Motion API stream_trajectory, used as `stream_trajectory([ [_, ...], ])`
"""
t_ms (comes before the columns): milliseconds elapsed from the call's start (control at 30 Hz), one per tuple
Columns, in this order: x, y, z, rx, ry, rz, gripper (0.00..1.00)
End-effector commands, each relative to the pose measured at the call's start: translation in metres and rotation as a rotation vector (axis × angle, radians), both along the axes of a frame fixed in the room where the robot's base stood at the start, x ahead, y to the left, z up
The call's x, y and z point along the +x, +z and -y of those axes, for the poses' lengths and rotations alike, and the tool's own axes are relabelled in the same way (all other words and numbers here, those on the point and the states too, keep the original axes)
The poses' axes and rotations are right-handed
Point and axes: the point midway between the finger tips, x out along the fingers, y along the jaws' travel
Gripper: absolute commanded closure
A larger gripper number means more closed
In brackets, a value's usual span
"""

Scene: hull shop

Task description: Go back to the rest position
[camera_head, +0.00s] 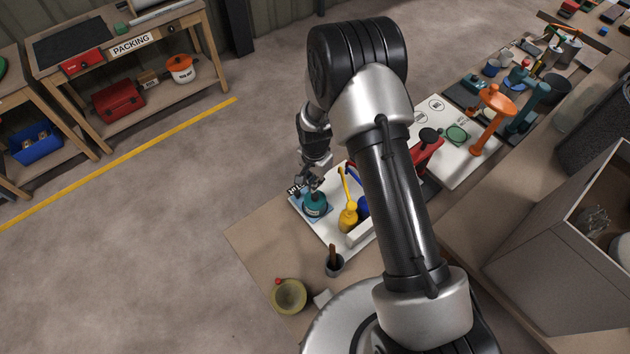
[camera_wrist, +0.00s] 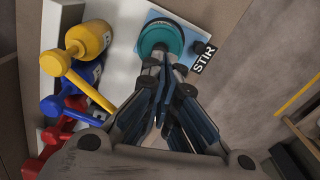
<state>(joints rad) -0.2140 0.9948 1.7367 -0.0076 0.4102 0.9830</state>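My gripper (camera_head: 313,182) hangs over a teal round object (camera_head: 315,205) on a blue pad in the head view. In the wrist view my gripper (camera_wrist: 165,68) reaches to the near edge of the teal object (camera_wrist: 165,36), with its fingertips close together. The frames do not show clearly whether anything is between them or whether they touch the object. The blue pad (camera_wrist: 187,22) carries a label reading STIR (camera_wrist: 204,57). My arm is stretched out over the workbench.
A yellow tool (camera_head: 348,216) and blue and red ones stand beside the pad on a white board. An orange stand (camera_head: 491,112) and a grey box (camera_head: 560,250) are at right. Open floor (camera_head: 170,230) lies left.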

Motion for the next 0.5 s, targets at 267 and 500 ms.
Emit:
stream_trajectory([
  [267, 0.000, -0.008, 0.000, 0.000, 0.000, 0.000, 1.00],
  [500, 0.000, -0.015, 0.000, 0.000, 0.000, 0.000, 1.00],
])
